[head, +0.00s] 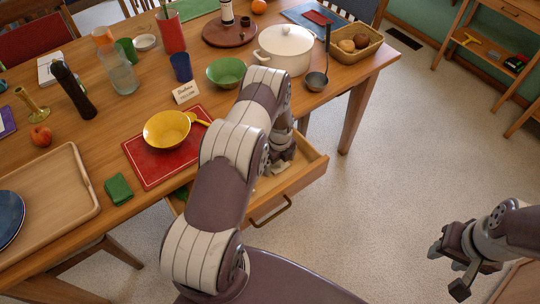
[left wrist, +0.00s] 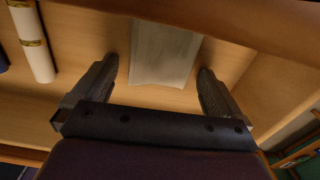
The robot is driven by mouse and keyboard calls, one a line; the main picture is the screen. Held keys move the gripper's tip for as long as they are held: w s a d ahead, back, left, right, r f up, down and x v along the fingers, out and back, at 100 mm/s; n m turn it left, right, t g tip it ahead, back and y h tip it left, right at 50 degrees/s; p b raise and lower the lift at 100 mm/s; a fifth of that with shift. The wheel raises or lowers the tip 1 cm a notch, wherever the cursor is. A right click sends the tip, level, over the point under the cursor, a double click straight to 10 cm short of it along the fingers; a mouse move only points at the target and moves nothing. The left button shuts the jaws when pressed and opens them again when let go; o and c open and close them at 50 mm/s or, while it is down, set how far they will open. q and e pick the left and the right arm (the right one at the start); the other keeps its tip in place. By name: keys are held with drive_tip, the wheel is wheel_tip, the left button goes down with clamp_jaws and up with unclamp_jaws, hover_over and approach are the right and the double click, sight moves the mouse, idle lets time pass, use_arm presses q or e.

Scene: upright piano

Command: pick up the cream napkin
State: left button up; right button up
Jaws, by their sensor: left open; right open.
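The cream napkin (left wrist: 165,48) looks like a flat, pale folded cloth on the drawer floor in the left wrist view. Its far end is cut off by a dark wooden edge at the top. My left gripper (left wrist: 157,66) is open, with one finger on each side of the napkin and its near end between the fingertips. I cannot tell whether the fingers touch the drawer floor. In the head view my left arm reaches into the open drawer (head: 309,171) and hides much of its inside. My right gripper (head: 452,264) is open and empty over the floor at the right.
A white roll with gold bands (left wrist: 33,42) lies left of the left gripper inside the drawer. Above the drawer, the table holds a red mat (head: 150,172) with a yellow bowl (head: 166,130), a green bowl (head: 226,71) and a white pot (head: 286,50).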

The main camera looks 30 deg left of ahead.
use_arm(q)
drive_tip(key=shift+r, duration=0.1)
drive_tip(key=c, duration=1)
drive_tip(key=shift+r, duration=0.1)
